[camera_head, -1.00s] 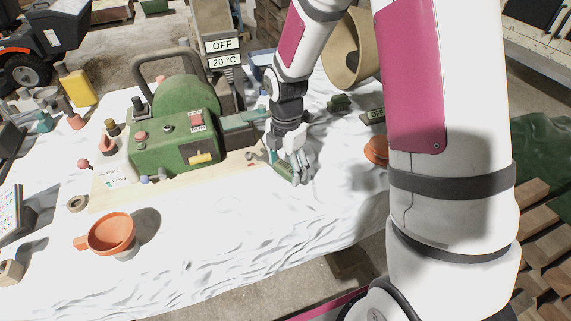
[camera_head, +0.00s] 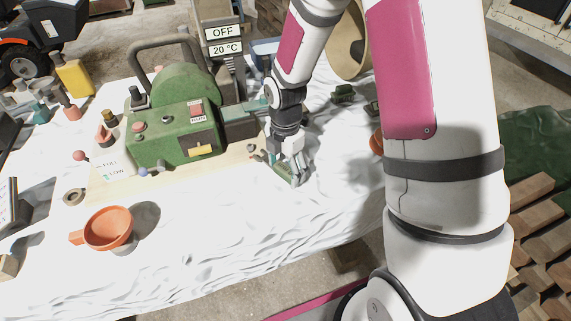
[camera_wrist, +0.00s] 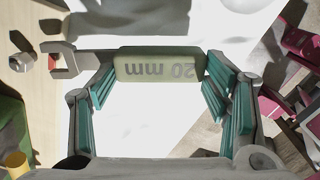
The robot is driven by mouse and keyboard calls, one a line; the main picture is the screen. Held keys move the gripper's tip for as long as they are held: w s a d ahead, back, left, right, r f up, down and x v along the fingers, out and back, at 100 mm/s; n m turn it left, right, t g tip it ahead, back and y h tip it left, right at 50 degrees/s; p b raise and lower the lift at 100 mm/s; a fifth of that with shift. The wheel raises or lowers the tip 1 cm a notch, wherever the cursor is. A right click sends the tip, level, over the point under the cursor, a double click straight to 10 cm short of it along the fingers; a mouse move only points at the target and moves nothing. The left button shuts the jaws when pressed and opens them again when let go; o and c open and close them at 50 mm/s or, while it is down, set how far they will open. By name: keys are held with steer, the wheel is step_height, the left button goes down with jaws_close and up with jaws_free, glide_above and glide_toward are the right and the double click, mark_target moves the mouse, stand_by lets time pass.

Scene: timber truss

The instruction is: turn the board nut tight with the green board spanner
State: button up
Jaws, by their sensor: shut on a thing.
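The board spanner, pale green with "20 mm" on its handle (camera_wrist: 160,66), is held across my gripper (camera_wrist: 158,84) between its teal-padded fingers. Its grey open jaw (camera_wrist: 66,60) points left in the wrist view. A small grey round piece (camera_wrist: 20,62), which looks like the board nut, lies left of the jaw, apparently apart from it. In the head view, my gripper (camera_head: 287,168) is low over the front right end of the pale board (camera_head: 215,172), with the green spanner (camera_head: 281,172) under it. The nut's fit and tightness cannot be told.
A green machine (camera_head: 165,145) with a large carry handle stands on the board, left of my gripper. The white-covered table (camera_head: 230,230) is clear in front of my gripper.

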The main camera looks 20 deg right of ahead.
mark_target(273, 168)
steer(key=shift+w+a, duration=0.2)
steer(key=shift+w, duration=0.25)
stand_by(0.7)
steer(key=shift+w+a, duration=0.15)
steer(key=shift+w, duration=0.2)
steer(key=shift+w+a+b, duration=0.3)
steer(key=shift+w+b, duration=0.05)
steer(key=shift+w, duration=0.3)
steer(key=shift+w+a+b, duration=0.3)
steer(key=shift+w+b, duration=0.05)
steer(key=shift+w, duration=0.25)
stand_by(1.1)
steer(key=shift+a, duration=0.1)
stand_by(0.7)
steer(key=shift+s+a+m, duration=0.2)
steer(key=shift+a+m, duration=0.3)
steer(key=shift+m, duration=0.1)
steer(key=shift+s+a+m, duration=0.15)
steer(key=shift+a+m, duration=0.35)
steer(key=shift+m, duration=0.1)
steer(key=shift+a+m, duration=1.15)
steer(key=shift+m, duration=0.05)
